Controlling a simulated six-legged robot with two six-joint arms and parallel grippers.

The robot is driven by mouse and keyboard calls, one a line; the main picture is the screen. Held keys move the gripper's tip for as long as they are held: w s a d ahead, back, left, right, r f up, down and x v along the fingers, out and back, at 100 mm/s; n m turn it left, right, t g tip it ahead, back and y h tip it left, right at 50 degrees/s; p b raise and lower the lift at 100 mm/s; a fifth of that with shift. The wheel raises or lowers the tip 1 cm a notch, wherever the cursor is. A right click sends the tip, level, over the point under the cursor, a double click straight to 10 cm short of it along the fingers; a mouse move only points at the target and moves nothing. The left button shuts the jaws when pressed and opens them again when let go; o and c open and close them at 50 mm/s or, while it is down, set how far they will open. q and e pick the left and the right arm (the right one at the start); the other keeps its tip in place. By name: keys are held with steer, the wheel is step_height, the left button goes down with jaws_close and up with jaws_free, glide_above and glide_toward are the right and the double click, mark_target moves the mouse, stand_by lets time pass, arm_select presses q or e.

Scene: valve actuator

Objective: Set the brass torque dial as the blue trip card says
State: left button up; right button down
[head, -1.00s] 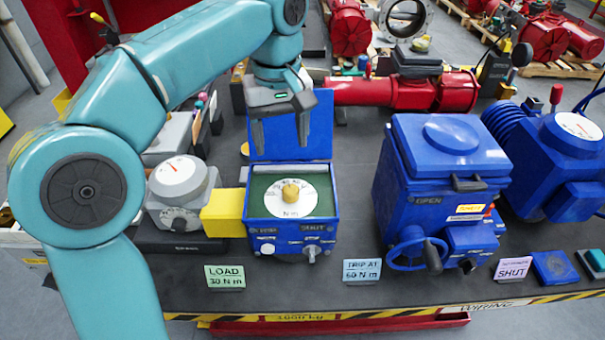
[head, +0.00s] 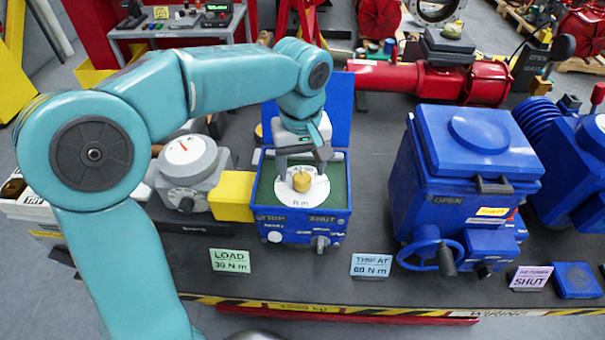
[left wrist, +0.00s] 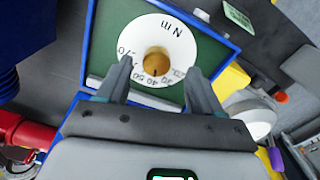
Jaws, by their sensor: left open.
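The brass torque dial (head: 302,181) is a small round knob at the centre of a white scale disc marked N m, inside an open blue box (head: 300,225) with a green panel. The dial also shows in the left wrist view (left wrist: 157,62). My left gripper (head: 301,172) is open just above the disc. In the left wrist view its fingers (left wrist: 160,75) stand apart, one on each side of the dial, with gaps between. The blue trip card (head: 371,265) stands at the table's front and appears to read TRIP AT 60 N m. My right gripper is not in view.
A green card (head: 230,260) reads LOAD 30 N m. A yellow block (head: 232,196) and a grey gauge (head: 190,160) stand left of the box. A large blue actuator with a handwheel (head: 431,248) stands to the right. The box's raised lid (head: 338,110) is behind my gripper.

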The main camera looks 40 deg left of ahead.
mark_target(302, 178)
arm_select(q)
steer(key=f, duration=0.2)
steer(key=w+f, duration=0.1)
steer(key=shift+a+f, duration=0.1)
steer(key=shift+a, duration=0.2)
steer(key=shift+d+f, duration=0.15)
steer(key=shift+f, duration=0.15)
steer(key=shift+s+d, duration=0.15)
steer(key=shift+s, duration=0.25)
steer(key=shift+w+a+f, duration=0.1)
steer(key=shift+w+a, duration=0.1)
steer(key=shift+w, duration=0.1)
steer(key=shift+c, duration=0.3)
steer(key=shift+w, duration=0.1)
steer(key=c, duration=1)
